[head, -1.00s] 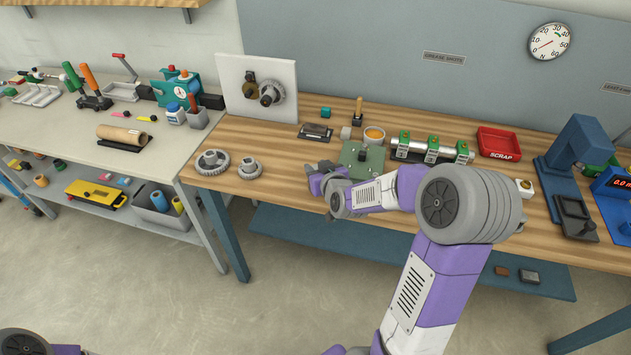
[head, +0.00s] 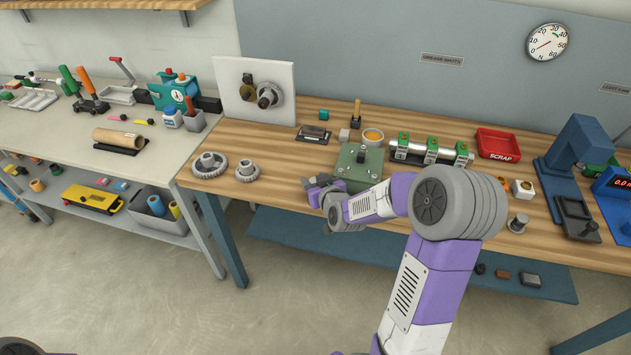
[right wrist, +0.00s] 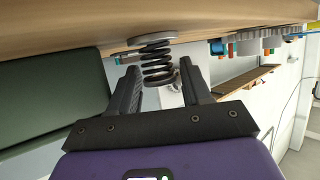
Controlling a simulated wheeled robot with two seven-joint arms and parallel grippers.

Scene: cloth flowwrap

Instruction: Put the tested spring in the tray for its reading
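A dark coil spring (right wrist: 158,62) shows in the right wrist view, its far end against a grey round disc (right wrist: 152,39) on the wooden surface. My right gripper (right wrist: 160,72) has its two black fingers apart on either side of the spring, with narrow gaps showing. In the head view my right gripper (head: 312,188) is low at the bench's front edge, left of a green block (head: 356,165); the spring cannot be made out there. A red tray marked SCRAP (head: 497,144) stands at the back right. My left gripper is out of view.
A silver bar with green-topped clamps (head: 431,152) lies behind my right arm. A blue press (head: 578,155) and a blue display box (head: 614,188) stand at the right. Two gears (head: 210,165) lie at the left. The bench between gears and gripper is clear.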

